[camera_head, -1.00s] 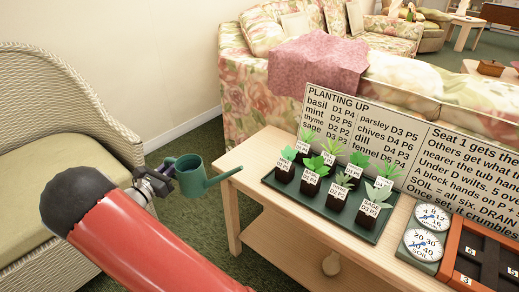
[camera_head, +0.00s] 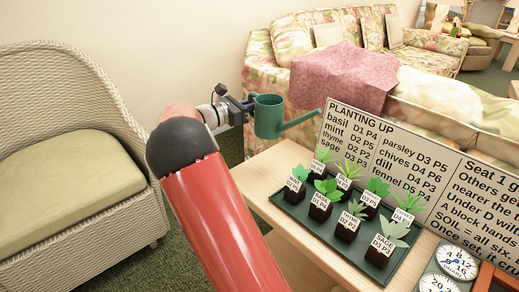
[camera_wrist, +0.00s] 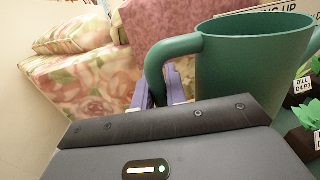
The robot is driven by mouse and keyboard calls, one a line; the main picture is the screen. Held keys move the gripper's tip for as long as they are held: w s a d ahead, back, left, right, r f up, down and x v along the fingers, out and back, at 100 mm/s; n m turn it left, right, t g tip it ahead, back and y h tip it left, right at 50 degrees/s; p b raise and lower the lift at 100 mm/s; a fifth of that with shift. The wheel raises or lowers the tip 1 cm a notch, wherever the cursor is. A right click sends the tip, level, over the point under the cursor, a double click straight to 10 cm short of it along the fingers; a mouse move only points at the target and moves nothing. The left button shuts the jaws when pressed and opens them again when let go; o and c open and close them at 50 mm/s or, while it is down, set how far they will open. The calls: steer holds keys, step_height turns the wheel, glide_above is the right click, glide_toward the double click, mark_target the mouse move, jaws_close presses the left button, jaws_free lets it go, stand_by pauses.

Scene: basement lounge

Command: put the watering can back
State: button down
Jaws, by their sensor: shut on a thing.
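The green watering can (camera_head: 268,117) is held upright above the back left part of the wooden table (camera_head: 262,178), its spout pointing right toward the sign. My gripper (camera_head: 246,108) is at the can's left side, shut on its handle. In the wrist view the can (camera_wrist: 250,70) fills the upper right, and its curved handle passes between the purple fingers of my gripper (camera_wrist: 160,92). The can looks clear of the tabletop; its base is hidden in the wrist view.
A dark green tray (camera_head: 283,205) with several labelled potted seedlings covers the table's middle. Behind it stands the "PLANTING UP" sign (camera_head: 375,150). Dials (camera_head: 458,262) sit at the right. A wicker armchair (camera_head: 75,170) is at left, a floral sofa (camera_head: 265,65) behind. The table's left corner is bare.

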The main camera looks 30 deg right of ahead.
step_height(320, 180, down, 14)
steer(key=shift+f, duration=0.15)
stand_by(0.3)
steer(key=c, duration=1.4)
jaws_free()
steer(key=shift+f, duration=0.15)
